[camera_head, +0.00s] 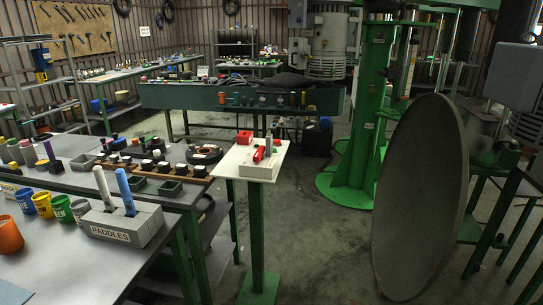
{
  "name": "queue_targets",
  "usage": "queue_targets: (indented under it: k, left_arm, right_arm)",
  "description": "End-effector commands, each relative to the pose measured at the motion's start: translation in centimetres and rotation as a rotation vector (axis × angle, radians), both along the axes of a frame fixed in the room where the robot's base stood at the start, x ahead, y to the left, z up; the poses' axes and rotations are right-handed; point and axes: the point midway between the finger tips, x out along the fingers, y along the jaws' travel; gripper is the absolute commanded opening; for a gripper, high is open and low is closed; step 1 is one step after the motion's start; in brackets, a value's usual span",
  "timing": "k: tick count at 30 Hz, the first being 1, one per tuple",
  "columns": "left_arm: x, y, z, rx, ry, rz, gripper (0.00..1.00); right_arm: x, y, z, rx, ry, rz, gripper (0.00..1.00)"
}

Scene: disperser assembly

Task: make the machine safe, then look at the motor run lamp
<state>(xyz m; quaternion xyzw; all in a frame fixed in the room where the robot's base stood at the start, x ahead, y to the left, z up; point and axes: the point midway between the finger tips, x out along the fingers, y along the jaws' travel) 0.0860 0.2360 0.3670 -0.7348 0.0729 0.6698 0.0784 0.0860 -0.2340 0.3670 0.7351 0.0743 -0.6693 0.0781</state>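The machine has a green column (363,110) on a round green foot at right of centre. A large grey motor-like housing (328,45) stands beside it at the top. On a white-topped green pedestal (233,165) in the middle are a small red block (244,137) and a red handle-like part (261,153) on a pale block. The red handle's setting is too small to tell. A grey box (515,75) at the right edge is seen from behind or the side; its face is hidden. I cannot pick out a motor run lamp. Neither gripper is in view.
A large grey disc (418,200) stands tilted at the right and hides part of the machine. The left bench (90,260) holds a grey paddles block (125,226), coloured cups and black-topped pieces. Open floor (325,245) lies between pedestal and disc. More benches stand behind.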

Motion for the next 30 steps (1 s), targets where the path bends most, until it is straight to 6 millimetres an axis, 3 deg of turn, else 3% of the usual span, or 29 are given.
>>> queue_targets:
  k: [15,24,30]
  left_arm:
    - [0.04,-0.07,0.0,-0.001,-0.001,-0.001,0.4]
    - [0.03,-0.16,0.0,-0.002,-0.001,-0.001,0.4]
    - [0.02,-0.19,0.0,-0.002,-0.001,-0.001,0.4]
  right_arm:
    - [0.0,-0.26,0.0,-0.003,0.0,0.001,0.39]
    - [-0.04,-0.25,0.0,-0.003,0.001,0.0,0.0]
    - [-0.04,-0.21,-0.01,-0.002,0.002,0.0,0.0]
